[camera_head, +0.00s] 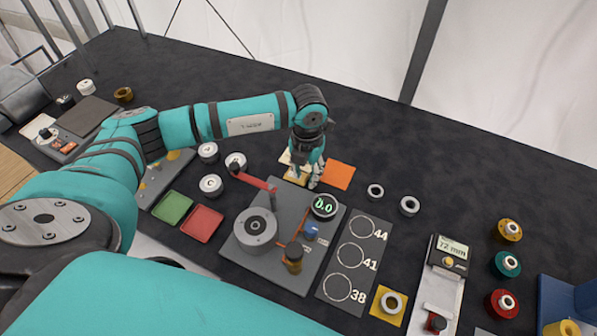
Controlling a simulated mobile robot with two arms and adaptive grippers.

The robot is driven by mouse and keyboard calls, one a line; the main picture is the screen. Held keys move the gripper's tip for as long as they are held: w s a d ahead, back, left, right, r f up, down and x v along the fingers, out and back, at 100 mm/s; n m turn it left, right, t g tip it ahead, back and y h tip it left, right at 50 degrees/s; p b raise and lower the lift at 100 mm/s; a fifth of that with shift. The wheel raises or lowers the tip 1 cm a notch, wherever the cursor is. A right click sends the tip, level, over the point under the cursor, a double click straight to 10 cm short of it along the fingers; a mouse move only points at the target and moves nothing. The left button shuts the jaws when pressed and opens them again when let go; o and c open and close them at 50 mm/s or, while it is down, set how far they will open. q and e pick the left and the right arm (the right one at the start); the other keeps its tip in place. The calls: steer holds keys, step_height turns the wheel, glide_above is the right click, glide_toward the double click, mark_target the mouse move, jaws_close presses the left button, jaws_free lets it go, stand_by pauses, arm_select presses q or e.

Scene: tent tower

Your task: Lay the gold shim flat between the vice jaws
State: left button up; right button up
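My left gripper (313,178) points down at the far middle of the dark table, its fingers close above or at several small coloured squares. A gold-yellow flat piece (295,178), probably the gold shim, lies just left of the fingertips. A pale square shows behind it. An orange square (340,175) lies just right of the fingers. The fingers are too small to tell whether they are open or touching the gold piece. I cannot clearly identify the vice; a grey blocky thing (22,97) at the far left edge may be it. My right gripper is not in view.
A grey plate (288,272) with a cylinder, red lever and 0.0 display stands in front of the gripper. A ring board (341,297), a 72 mm gauge (443,268) and coloured spools are to the right. Green and red trays (202,223) lie left. The back right table is clear.

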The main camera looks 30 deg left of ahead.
arm_select(q)
steer(key=shift+f, duration=0.5)
steer(key=shift+c, duration=0.3)
jaws_close()
steer(key=shift+r, duration=0.1)
